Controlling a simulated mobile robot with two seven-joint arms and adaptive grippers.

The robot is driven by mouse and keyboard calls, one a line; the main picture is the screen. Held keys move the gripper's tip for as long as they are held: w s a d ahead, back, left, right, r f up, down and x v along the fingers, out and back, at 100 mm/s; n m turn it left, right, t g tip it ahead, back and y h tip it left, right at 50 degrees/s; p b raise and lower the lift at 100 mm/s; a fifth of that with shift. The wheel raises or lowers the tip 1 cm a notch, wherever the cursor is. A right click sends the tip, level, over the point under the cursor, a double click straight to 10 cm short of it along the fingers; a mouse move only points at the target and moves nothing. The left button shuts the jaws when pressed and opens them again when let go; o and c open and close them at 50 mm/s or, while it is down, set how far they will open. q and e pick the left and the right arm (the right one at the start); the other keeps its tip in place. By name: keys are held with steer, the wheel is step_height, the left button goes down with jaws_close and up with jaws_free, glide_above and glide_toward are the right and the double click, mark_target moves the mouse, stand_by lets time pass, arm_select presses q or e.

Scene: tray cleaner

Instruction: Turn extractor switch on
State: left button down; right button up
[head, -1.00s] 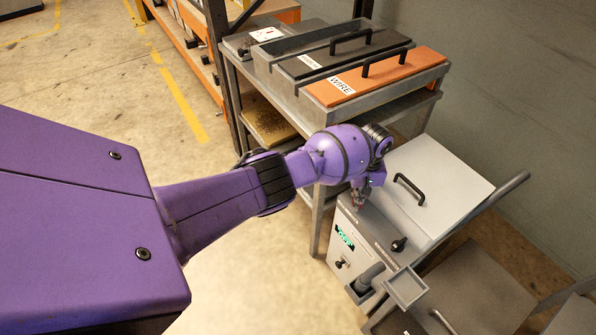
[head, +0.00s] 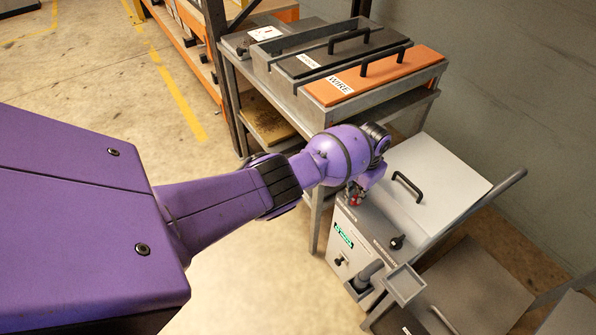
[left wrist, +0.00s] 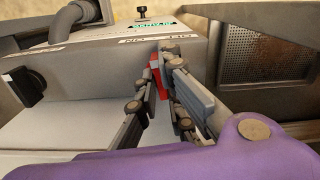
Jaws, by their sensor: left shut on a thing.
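The extractor is a grey machine with a white lid (head: 435,178). Its red switch (left wrist: 155,64) is on the grey panel, beside labels reading OFF and ON in the left wrist view. A bit of the red switch also shows in the head view (head: 355,201). My left gripper (left wrist: 162,72) is shut on the switch, with its fingers on either side. In the head view, my left gripper (head: 357,192) is partly hidden by its own wrist. The fingers cover part of the switch, so I cannot tell its exact position. My right gripper is out of view.
A black knob (head: 397,242) and a green display (head: 343,236) are on the machine. A grey hose (head: 370,272) and small square tray (head: 404,284) are at its front. A bench behind holds an orange lid (head: 375,76) marked WIRE.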

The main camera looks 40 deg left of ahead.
arm_select(q)
steer(key=shift+m, duration=0.7)
steer(key=c, duration=1.9)
jaws_free()
steer(key=shift+o, duration=0.2)
steer(key=shift+r, duration=0.1)
step_height(320, 180, up, 12)
